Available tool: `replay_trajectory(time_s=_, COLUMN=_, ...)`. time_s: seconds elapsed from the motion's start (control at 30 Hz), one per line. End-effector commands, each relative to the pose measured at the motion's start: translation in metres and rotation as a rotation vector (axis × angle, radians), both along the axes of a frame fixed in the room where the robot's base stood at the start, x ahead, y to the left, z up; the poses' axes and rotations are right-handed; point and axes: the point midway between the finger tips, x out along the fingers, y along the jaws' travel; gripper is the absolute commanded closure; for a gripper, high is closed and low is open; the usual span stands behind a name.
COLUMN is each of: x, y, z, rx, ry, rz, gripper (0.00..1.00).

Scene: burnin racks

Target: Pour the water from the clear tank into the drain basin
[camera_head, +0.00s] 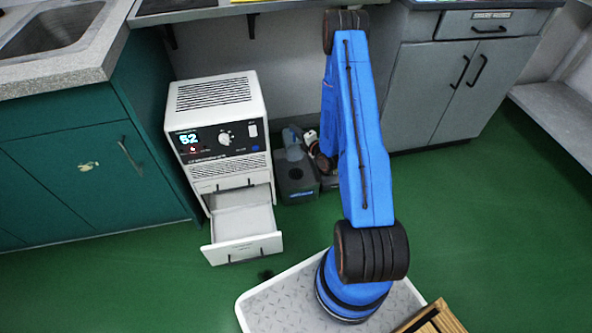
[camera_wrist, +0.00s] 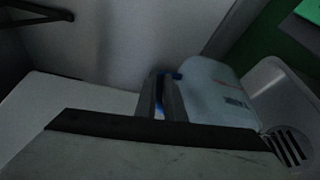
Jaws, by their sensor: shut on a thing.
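The clear tank (camera_wrist: 215,92) shows in the wrist view as a pale bluish, see-through body, right of centre. My gripper (camera_wrist: 163,95) is shut on it near a small blue part at its left end. In the head view a pale clear shape, likely the same tank (camera_head: 293,150), shows just left of my arm, above a dark grey box (camera_head: 297,183) on the floor. My arm hides the jaws there. A pale rimmed body with dark slots (camera_wrist: 288,148) lies right of the tank in the wrist view; I cannot tell whether it is the drain basin. No water stream shows.
A white machine (camera_head: 220,130) with a lit display stands left of the tank, its lower drawer (camera_head: 243,248) pulled open and empty. Green cabinets (camera_head: 90,160) are at left, grey cabinets (camera_head: 430,90) at right. A worktop (camera_head: 215,12) overhangs behind. Green floor is open at right.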

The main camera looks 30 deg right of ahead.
Motion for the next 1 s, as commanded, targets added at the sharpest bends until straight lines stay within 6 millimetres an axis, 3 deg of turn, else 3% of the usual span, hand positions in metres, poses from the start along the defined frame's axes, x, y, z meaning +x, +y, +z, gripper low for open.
replay_trajectory(time_s=1.0, x=-0.022, y=0.002, z=0.003, rx=-0.033, ry=-0.116, rz=0.001, gripper=1.0)
